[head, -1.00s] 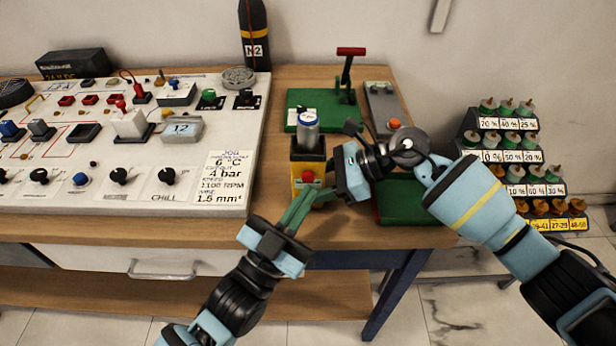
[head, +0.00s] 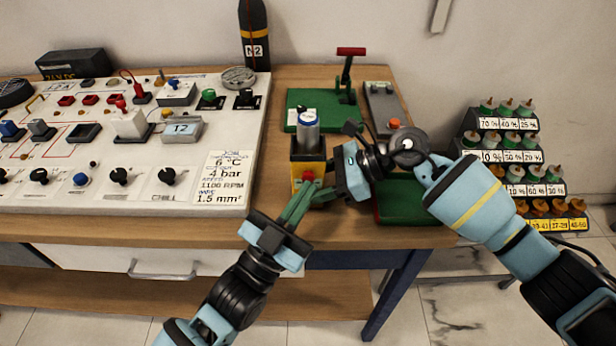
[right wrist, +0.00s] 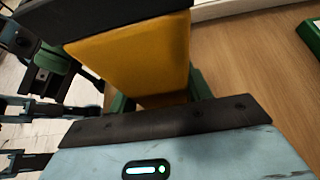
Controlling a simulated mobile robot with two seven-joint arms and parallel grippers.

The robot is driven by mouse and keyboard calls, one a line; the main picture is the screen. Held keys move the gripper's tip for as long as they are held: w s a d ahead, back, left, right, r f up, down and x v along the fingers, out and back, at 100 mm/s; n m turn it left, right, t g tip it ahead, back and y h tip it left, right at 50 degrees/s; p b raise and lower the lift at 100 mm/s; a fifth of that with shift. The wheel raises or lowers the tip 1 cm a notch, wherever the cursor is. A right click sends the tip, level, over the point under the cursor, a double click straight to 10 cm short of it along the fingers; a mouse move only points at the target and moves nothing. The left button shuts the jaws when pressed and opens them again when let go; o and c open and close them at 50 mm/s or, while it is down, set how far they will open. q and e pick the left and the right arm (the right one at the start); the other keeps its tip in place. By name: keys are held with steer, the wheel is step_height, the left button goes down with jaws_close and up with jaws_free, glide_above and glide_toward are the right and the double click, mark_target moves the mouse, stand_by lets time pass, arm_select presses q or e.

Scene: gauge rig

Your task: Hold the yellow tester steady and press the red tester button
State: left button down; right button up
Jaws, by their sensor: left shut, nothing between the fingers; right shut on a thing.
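The yellow tester (head: 298,170) stands upright near the front edge of the wooden table, with a dark top part and a silver-blue cylinder (head: 308,128) in it. Its red button (head: 308,175) is on the front face. My left gripper (head: 306,188) is shut and empty, its green fingertips at the button; whether they touch it I cannot tell. My right gripper (head: 328,192) is shut on the tester from the right, its fingertips partly hidden. In the right wrist view the yellow body (right wrist: 135,55) sits between the green fingers.
A white control panel (head: 225,150) with knobs and switches lies left of the tester. A green base (head: 300,98) with a red-handled lever and a grey box (head: 382,100) with a red button stand behind. A rack of bottles (head: 470,145) is at the right.

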arm_select(q)
steer(key=shift+w, duration=0.35)
stand_by(0.3)
steer(key=shift+w+a+r, duration=0.15)
arm_select(e)
steer(key=shift+s+a+r, duration=0.15)
steer(key=shift+s+r, duration=0.05)
steer(key=shift+s, duration=0.05)
stand_by(0.4)
steer(key=shift+w, duration=0.1)
arm_select(q)
steer(key=shift+s, duration=0.45)
arm_select(e)
steer(key=shift+w+f, duration=0.15)
steer(key=shift+w, duration=0.1)
arm_select(q)
steer(key=shift+s, duration=0.25)
steer(key=shift+s, duration=2.45)
arm_select(e)
steer(key=shift+s, duration=0.1)
arm_select(q)
steer(key=shift+f, duration=0.2)
arm_select(e)
steer(key=o, duration=0.8)
